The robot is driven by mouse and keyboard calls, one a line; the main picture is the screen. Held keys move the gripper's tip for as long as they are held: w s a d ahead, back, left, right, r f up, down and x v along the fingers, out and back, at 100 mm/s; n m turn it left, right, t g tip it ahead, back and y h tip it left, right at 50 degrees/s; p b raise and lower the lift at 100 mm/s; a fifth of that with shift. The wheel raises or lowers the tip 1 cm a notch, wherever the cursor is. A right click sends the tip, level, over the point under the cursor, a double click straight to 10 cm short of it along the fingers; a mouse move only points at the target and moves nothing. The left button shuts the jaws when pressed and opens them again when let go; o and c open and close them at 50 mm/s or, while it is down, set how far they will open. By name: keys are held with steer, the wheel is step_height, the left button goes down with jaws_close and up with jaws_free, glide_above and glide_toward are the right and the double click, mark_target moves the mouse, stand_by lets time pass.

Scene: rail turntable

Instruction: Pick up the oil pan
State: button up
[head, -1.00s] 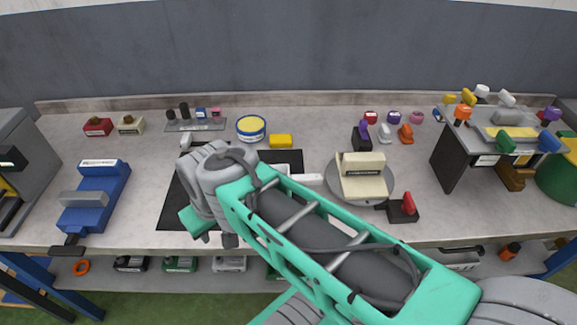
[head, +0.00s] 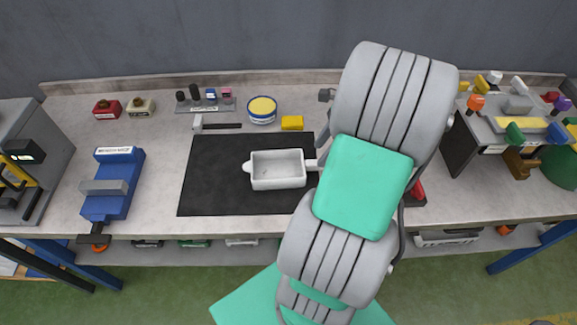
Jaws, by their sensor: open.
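The oil pan appears to be the pale grey rectangular pan (head: 277,184) on the black mat (head: 205,195) in the head view. It sits flat and upright, with its inside facing up and looking empty. A small spout points left, and a pale handle (head: 312,164) sticks out to the right, its end close to or behind my arm. My arm rises through the right middle of the view, just right of the pan.
A hammer-like tool (head: 198,123), a round yellow-topped tin (head: 262,109) and a yellow block (head: 292,123) lie behind the mat. A blue vise (head: 120,180) stands at left. A cluttered raised stand (head: 490,125) is at right. My arm hides the turntable area.

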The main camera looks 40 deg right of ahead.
mark_target(314, 162)
steer(key=x, duration=0.6)
steer(key=shift+s+p, duration=0.1)
steer(key=shift+p, duration=0.2)
jaws_close()
stand_by(1.0)
